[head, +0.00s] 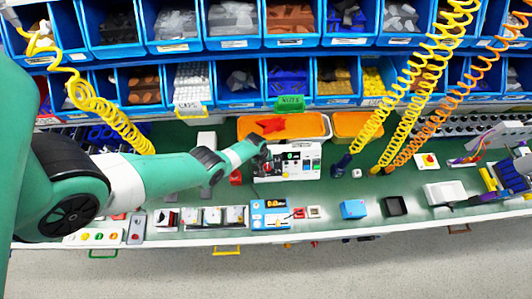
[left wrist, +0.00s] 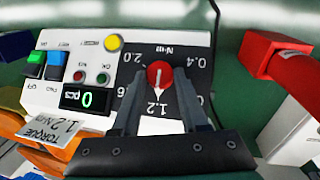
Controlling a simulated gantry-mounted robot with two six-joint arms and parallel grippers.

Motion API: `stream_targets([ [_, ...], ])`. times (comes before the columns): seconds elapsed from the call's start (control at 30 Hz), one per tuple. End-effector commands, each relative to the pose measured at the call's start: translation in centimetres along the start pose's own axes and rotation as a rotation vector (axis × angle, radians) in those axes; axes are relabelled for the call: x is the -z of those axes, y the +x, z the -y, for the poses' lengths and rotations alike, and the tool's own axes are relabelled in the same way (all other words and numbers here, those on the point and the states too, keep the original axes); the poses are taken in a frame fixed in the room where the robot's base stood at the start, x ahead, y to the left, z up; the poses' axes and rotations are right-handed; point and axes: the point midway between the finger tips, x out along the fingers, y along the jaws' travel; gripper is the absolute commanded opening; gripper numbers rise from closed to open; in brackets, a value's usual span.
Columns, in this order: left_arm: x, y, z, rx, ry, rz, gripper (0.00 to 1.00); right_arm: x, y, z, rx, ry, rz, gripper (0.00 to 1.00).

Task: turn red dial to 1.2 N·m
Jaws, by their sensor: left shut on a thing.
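The red dial (left wrist: 160,74) sits on a black scale plate marked 0.4, 1.2 and 2.0 in the left wrist view. Its white mark points down in the picture, toward the 1.2 label (left wrist: 157,108). My left gripper (left wrist: 160,78) is shut on the dial, one dark finger on each side. The dial is part of a white panel (left wrist: 180,16), also seen in the head view (head: 305,160), where my left gripper (head: 262,150) reaches its left end. A card (left wrist: 48,132) reading TORQUE 1.2 lies beside the panel. My right gripper is not in view.
The panel also carries a yellow button (left wrist: 113,43), blue and green switches and a display reading 0 pcs (left wrist: 86,98). A red block (left wrist: 272,54) stands close on the right. Orange trays (head: 290,127) lie behind the panel. Yellow coiled cables (head: 415,65) hang to its right.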

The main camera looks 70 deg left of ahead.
Motion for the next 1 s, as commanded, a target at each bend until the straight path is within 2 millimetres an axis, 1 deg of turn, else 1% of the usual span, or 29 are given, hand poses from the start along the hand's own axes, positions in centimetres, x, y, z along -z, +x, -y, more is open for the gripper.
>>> stream_targets([
  [0.3, -0.1, 0.1, 0.1, 0.002, 0.001, 0.0, 0.0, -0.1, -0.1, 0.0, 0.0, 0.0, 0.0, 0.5],
  [0.33, -0.1, 0.1, 0.1, 0.002, 0.001, 0.0, 0.45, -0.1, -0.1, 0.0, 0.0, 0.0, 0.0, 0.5],
  [0.4, -0.1, 0.1, 0.1, 0.002, 0.001, 0.0, 0.57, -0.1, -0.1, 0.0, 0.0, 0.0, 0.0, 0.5],
  [0.5, 0.0, 0.1, 0.1, 0.001, 0.001, 0.0, 0.73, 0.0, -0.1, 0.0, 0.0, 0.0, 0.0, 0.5],
  [0.73, 0.0, 0.0, 0.0, 0.0, 0.0, 0.0, 0.73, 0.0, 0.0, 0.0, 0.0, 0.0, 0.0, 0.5],
  [0.83, 0.0, -0.4, 0.0, 0.0, 0.0, 0.0, 0.73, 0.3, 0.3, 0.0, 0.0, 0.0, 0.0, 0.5],
  [0.93, 0.0, -1.9, -0.1, 0.0, 0.0, 0.0, 0.73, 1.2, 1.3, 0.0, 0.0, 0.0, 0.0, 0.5],
  [1.0, 0.0, -3.4, -0.1, -0.001, 0.0, -0.001, 0.73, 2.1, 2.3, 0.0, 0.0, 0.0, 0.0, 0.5],
])
